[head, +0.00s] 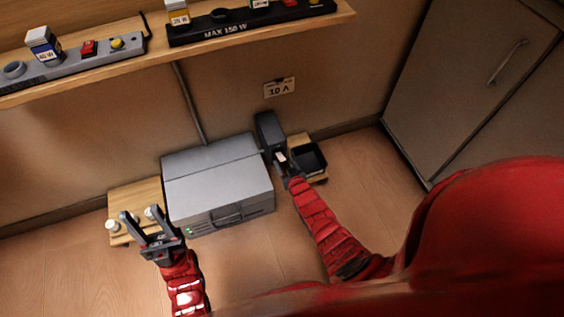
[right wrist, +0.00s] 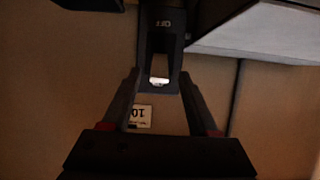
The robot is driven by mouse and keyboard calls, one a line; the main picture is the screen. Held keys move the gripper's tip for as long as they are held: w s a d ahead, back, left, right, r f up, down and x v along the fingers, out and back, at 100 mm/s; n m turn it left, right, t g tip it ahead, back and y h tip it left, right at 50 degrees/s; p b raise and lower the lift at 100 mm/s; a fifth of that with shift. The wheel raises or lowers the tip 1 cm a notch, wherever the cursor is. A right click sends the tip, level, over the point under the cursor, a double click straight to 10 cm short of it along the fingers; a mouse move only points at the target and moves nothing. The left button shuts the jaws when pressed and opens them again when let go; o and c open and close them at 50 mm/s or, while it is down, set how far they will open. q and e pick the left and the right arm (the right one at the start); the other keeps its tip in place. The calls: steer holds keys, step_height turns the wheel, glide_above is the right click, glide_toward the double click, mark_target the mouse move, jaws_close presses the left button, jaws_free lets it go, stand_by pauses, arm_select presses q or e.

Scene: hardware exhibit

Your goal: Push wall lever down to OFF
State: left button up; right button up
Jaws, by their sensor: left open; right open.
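The wall lever's dark housing (head: 268,128) stands against the wall behind the right side of a grey box. In the right wrist view, an upside-down OFF label (right wrist: 164,23) shows on a dark part, with a small white piece (right wrist: 159,81) below it in the picture, perhaps the lever's tip. My right gripper (head: 281,160) is open in front of the housing; in the right wrist view its fingers (right wrist: 160,84) lie either side of the white piece. I cannot tell whether they touch it. My left gripper (head: 138,217) is open and empty above a small wooden stand.
The grey box (head: 218,185) stands between my arms. The wooden stand (head: 145,193) with white knobs is at left, a black tray (head: 309,158) right of the lever. A shelf (head: 170,58) with power strips crosses above. A cabinet (head: 465,80) is at right.

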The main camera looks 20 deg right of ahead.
mark_target(282, 159)
steer(key=shift+b+x, duration=0.75)
steer(key=shift+x, duration=0.8)
jaws_close()
